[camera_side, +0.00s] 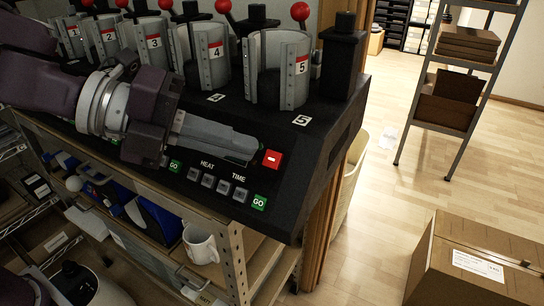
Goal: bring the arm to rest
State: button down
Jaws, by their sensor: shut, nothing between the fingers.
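My gripper (252,152) is shut and empty. It reaches in from the left across the front control panel (310,170) of the black mug press. Its tips are just left of the red minus button (272,159); I cannot tell whether they touch the panel. Green GO buttons show at the right (259,202) and further left (174,166), with grey HEAT and TIME buttons between them. The gripper and wrist hide part of the panel. A white mug (201,243) stands on the shelf below the press.
Numbered press stations stand behind the gripper, including station 4 (215,50) and station 5 (294,68), with red-knobbed levers (299,12). A metal-framed shelf cart (236,262) is below. A cardboard box (477,262) and a rack (462,60) stand right, with open floor between.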

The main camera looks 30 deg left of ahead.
jog(key=shift+r, duration=0.1)
dwell(0.3)
jog(key=w+a+r+n+t+y, duration=0.1)
jog(key=a+r+n+t+y, duration=0.2)
jog(key=a+n, duration=0.4)
jog(key=w+a+n+t+y, duration=0.2)
jog(key=a+n+y, duration=0.3)
jog(key=a+n, duration=0.15)
jog(key=s+a+f+n+g+y, duration=0.2)
jog(key=s+a+n+y, duration=0.1)
jog(key=s+a+n, duration=0.3)
jog(key=s+f+n+g, duration=0.5)
jog(key=s+n, duration=0.5)
jog(key=s, duration=0.2)
jog(key=shift+s+d+f+h, duration=0.3)
jog(key=shift+d+f+h, duration=0.1)
jog(key=shift+f, duration=0.05)
